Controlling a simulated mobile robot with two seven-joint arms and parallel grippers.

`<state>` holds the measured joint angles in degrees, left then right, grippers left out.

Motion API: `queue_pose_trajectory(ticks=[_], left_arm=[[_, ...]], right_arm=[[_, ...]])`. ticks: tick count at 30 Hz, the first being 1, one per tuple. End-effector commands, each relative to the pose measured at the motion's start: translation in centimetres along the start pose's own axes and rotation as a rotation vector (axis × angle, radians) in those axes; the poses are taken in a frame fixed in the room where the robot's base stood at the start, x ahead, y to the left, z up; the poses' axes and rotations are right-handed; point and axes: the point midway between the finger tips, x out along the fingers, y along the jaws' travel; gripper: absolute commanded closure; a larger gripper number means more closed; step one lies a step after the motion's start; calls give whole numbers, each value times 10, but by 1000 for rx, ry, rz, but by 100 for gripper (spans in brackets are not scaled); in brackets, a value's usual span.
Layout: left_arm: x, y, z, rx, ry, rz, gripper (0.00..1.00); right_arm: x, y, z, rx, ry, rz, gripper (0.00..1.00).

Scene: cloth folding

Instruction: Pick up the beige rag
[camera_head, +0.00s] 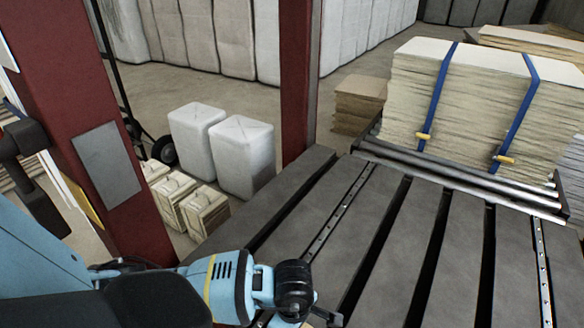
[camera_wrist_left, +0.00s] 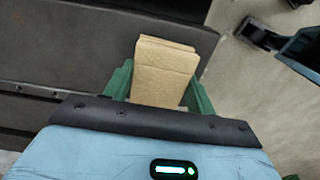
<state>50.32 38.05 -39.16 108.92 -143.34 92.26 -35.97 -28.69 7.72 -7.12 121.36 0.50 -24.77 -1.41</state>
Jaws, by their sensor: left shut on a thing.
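The beige rag (camera_wrist_left: 163,75) shows in the left wrist view as a small folded, quilted piece with a layered upper edge. It stands between the green fingers of my left gripper (camera_wrist_left: 160,92), which is shut on it. A dark grey surface lies behind and to the left of the rag. I cannot tell whether the rag touches it. In the head view my left arm reaches in along the bottom, and its fingers and the rag are hidden or out of frame. My right gripper is in neither view.
A dark slatted table (camera_head: 385,255) fills the lower right. Behind it, a strapped stack of beige sheets (camera_head: 470,95) stands beyond metal rollers (camera_head: 455,178). A red post (camera_head: 294,80), white canisters (camera_head: 242,155) and small beige packs (camera_head: 205,210) stand beyond its left side.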

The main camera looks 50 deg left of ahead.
Motion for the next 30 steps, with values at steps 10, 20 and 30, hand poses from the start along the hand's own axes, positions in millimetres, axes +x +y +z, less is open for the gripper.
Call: queue_pose_trajectory(ticks=[10, 20, 30], left_arm=[[-30, 1, 0, 2, -1, 5, 66], [-43, -64, 13, 5, -1, -1, 66], [-49, -136, 29, 2, -2, -1, 66]], right_arm=[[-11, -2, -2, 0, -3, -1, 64], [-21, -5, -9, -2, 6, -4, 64], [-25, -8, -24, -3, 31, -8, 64]])
